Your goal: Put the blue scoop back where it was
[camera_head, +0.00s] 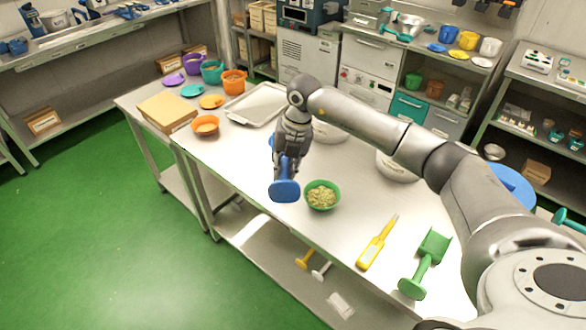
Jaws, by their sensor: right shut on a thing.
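The blue scoop (284,191) is held by my right gripper (288,163), which points down and is shut on it. One blue end of the scoop sticks out below the fingers, near the table's front edge and left of a green bowl (322,205). The green bowl holds pale green bits. A bit of blue also shows behind the gripper's left side; I cannot tell whether it belongs to the scoop. The gripper hides the scoop's middle. My left gripper is not in view.
A green scoop (427,262) and a yellow thermometer-like tool (376,243) lie on the steel table (235,178) at the right. An orange bowl (205,125), a metal tray (258,104) and a cardboard box (166,112) stand left. Pale bowls stand behind my arm. The table's front left is clear.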

